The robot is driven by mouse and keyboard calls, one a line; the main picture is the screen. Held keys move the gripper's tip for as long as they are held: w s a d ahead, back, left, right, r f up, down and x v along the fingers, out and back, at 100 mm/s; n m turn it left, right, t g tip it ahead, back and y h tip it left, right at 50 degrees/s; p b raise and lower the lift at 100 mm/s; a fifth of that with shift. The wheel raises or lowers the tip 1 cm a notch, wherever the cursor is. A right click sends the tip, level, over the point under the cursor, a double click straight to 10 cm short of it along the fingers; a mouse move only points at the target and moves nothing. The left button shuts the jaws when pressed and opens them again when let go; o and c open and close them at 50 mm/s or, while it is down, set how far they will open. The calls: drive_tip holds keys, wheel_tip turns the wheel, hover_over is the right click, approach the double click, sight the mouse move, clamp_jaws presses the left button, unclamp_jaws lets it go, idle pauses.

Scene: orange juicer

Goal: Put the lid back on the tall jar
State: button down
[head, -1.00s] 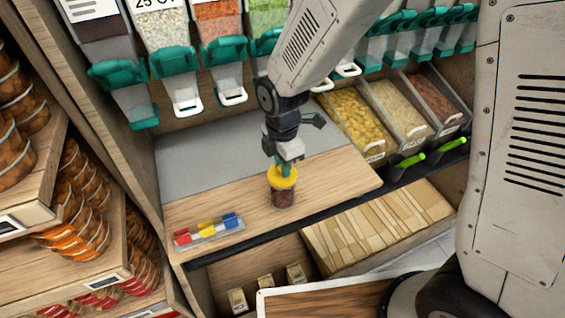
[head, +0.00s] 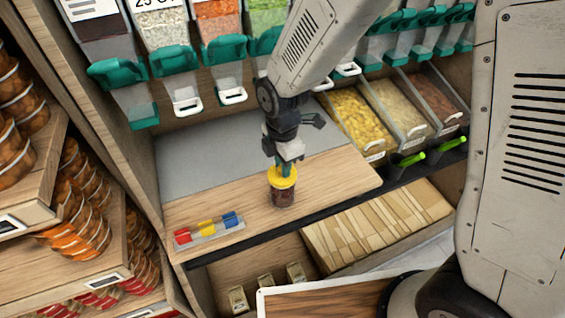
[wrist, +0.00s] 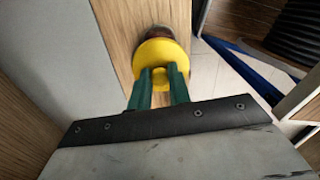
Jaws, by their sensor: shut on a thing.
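The tall jar (head: 283,198) stands upright on the wooden counter, with dark reddish contents showing through its clear side. The yellow lid (head: 282,178) is at the jar's mouth, and it looks level; I cannot tell whether it is fully seated. My gripper (head: 283,166) points down from above and is shut on the lid's knob. In the wrist view the green fingers of my gripper (wrist: 159,76) hold the middle of the yellow lid (wrist: 150,55). A dark part of the jar (wrist: 166,34) shows beyond the lid's edge.
A clear tray (head: 210,231) with red, yellow and blue clips lies left of the jar on the counter (head: 335,175). Bulk bins with yellow pasta (head: 355,120) stand to the right. Dispensers with green handles (head: 173,58) hang behind. The counter's front edge is close to the jar.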

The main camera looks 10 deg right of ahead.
drive_tip(key=c, duration=0.7)
unclamp_jaws()
drive_tip(key=shift+c, duration=0.2)
drive_tip(key=shift+r, duration=3.55)
clamp_jaws()
